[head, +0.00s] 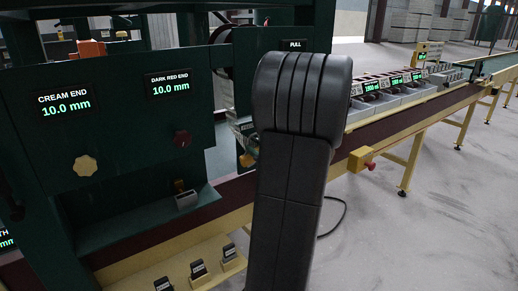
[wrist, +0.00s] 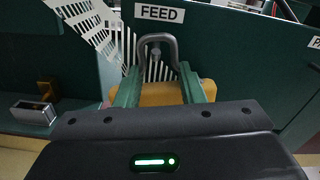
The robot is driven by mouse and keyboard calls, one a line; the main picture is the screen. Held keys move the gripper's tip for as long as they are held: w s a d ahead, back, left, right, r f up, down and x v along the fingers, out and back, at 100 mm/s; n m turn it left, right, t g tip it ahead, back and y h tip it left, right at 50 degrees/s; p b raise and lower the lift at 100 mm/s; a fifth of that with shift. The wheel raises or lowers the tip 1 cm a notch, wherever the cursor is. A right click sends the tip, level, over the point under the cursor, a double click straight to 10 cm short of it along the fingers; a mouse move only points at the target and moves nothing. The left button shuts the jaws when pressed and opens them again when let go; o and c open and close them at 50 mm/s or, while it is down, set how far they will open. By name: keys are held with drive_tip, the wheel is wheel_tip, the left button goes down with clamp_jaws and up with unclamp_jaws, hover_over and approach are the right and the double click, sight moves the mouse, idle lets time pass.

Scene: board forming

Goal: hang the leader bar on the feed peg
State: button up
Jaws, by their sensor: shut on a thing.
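In the wrist view, my gripper (wrist: 160,82) has two green fingers, closed on the tan leader bar (wrist: 165,96). A grey loop (wrist: 172,46) stands up from between the fingers and seems to belong to the bar. The feed peg (wrist: 155,55), a short dark grey stub, shows inside the loop's outline, below the FEED label (wrist: 160,13) on the green panel. I cannot tell from this view whether the loop is around the peg or in front of it. In the head view my dark arm hides the gripper, bar and peg.
White slotted strips (wrist: 88,24) hang left of the loop. A small grey box (wrist: 33,109) sits on a ledge at left. In the head view, a cream knob (head: 85,165) and a dark red knob (head: 182,139) stick out from the green machine. A conveyor (head: 430,107) runs back at right.

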drive_tip(key=shift+f, duration=0.2)
idle(0.6)
drive_tip(key=o, duration=1.1)
drive_tip(key=b+v, duration=0.2)
drive_tip(key=v, duration=1.1)
drive_tip(key=shift+s+d, duration=0.2)
drive_tip(key=shift+s, duration=0.15)
drive_tip(key=shift+w, duration=0.1)
drive_tip(key=p+x, duration=0.2)
drive_tip(key=x, duration=1.1)
drive_tip(key=shift+w+a+r, duration=0.15)
drive_tip(key=shift+w+a, duration=0.1)
